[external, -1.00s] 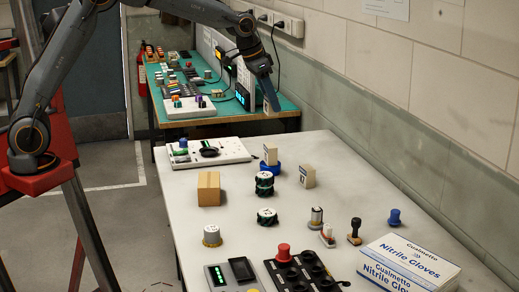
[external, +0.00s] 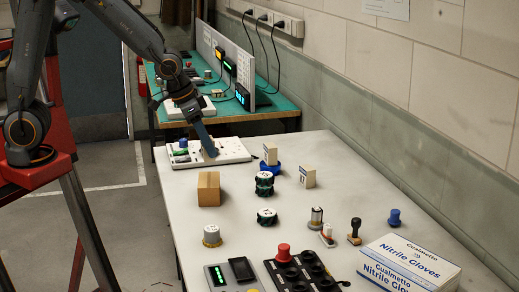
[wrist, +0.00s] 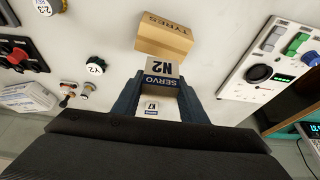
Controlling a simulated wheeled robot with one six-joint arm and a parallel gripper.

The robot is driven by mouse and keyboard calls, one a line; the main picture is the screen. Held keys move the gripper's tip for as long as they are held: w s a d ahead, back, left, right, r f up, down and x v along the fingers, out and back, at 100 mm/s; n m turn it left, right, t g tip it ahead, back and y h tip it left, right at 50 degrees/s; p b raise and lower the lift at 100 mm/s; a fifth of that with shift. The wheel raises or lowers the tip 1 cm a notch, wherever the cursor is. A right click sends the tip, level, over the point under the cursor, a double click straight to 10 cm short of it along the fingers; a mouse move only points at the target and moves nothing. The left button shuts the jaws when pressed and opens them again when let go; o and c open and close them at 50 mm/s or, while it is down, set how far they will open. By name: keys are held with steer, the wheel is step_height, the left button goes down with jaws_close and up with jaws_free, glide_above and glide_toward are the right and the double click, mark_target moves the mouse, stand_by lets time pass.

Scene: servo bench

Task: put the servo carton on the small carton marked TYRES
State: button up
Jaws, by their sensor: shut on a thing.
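My gripper (external: 209,152) is shut on the servo carton marked SERVO N2 (wrist: 162,70), which sits between the fingertips in the wrist view. In the external view the carton is hard to make out against the white panel behind it. The small brown carton marked TYRES (wrist: 165,36) stands on the table, just beyond the held carton in the wrist view. It also shows in the external view (external: 208,189), below the gripper in the picture. The held carton is apart from it.
A white panel with switches (external: 235,150) lies at the table's far end. Two pale cartons, one (external: 270,154) on a blue piece and another (external: 307,176), stand right of the TYRES carton. A glove box (external: 410,265) is at front right.

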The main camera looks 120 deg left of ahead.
steer(key=shift+f, duration=3.05)
steer(key=shift+f, duration=0.15)
steer(key=o, duration=1.1)
steer(key=shift+c, duration=0.2)
